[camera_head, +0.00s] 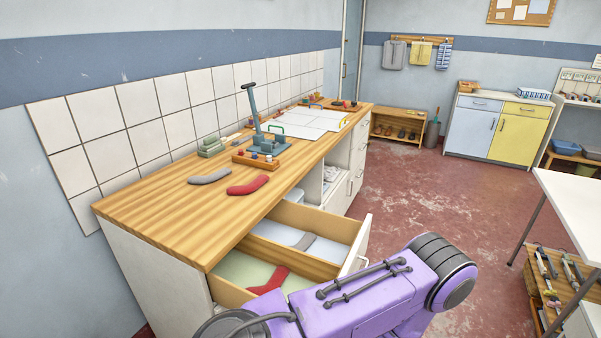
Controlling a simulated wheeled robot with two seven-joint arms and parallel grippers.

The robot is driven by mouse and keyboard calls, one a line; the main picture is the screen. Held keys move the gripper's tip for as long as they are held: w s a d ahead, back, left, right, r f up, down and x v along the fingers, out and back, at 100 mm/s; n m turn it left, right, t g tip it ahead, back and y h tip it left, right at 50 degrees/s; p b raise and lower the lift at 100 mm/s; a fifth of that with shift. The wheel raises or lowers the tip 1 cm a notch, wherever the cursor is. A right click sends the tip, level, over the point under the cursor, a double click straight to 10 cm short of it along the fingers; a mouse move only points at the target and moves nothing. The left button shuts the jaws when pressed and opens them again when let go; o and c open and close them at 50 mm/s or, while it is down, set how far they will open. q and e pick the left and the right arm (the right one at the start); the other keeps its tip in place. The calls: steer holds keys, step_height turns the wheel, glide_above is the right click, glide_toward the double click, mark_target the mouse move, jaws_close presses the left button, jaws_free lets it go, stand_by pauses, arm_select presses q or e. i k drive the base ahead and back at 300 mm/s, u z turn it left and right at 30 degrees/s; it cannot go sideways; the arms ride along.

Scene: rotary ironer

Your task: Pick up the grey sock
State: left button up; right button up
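A grey sock (209,176) lies flat on the wooden counter (150,205), left of a red sock (248,185). The two socks lie close together but apart. Below the counter's front edge is an open drawer (317,222) with two compartments. The near one has a pale green bottom with a red sock shape (268,282) on it. The far one has a grey-blue bottom with a darker grey sock shape (305,241). Neither gripper shows; only a purple arm part of mine is in view, hiding the drawer's near right corner.
White panels (310,122) lie farther back. A white table (575,205) stands at right. The counter's near left part is clear.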

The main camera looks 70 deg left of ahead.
mark_target(198, 180)
steer(key=z, duration=0.5)
steer(key=k, duration=1.6)
steer(key=u, duration=0.4)
